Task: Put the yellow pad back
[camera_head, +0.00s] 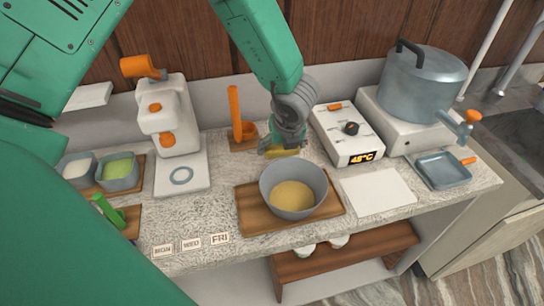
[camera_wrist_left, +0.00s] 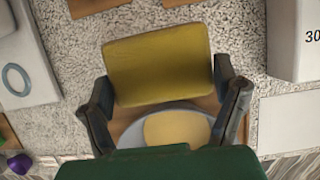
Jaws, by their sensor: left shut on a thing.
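The yellow pad (camera_wrist_left: 158,62) is held between the two fingers of my left gripper (camera_wrist_left: 168,88), flat side toward the left wrist camera. In the head view, my left gripper (camera_head: 284,148) is shut on the pad (camera_head: 281,153), just behind the grey bowl (camera_head: 290,173) of yellow contents. The pad looks a little above the counter; its exact height is hard to tell. An orange upright holder (camera_head: 236,113) on a small wooden base stands just left of the gripper. My right gripper is not in view.
The bowl stands on a wooden board (camera_head: 253,218). A white device with a display (camera_head: 347,140) and a burner with a large pot (camera_head: 422,85) stand to the right. A white dispenser (camera_head: 165,112) stands left. A white sheet (camera_head: 378,191) lies bare at right.

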